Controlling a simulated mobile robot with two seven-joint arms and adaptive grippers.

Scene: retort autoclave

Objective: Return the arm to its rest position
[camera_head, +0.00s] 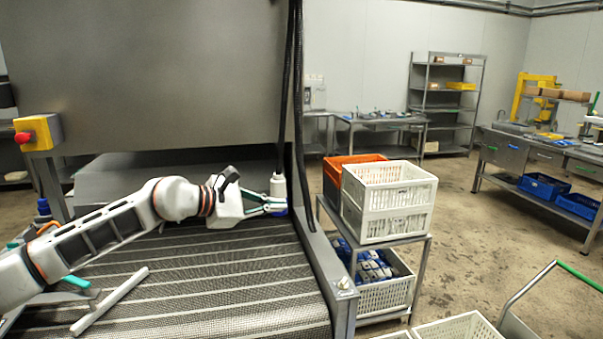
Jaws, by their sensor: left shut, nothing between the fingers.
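My left arm reaches in from the left, low over the dark mesh conveyor belt (220,285). My left gripper (276,205) is at its end, pointing right. Its fingers are closed together with nothing between them. A small white bottle-like item (277,184) with a blue lower part stands right at the fingertips, near the belt's right side rail. I cannot tell whether the fingers touch it. My right gripper is out of view.
A large steel housing (150,70) rises behind the arm, with a red emergency button (22,138) on a yellow box. A rack with a white crate (388,205) and an orange crate (335,172) stands right. Open floor lies beyond.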

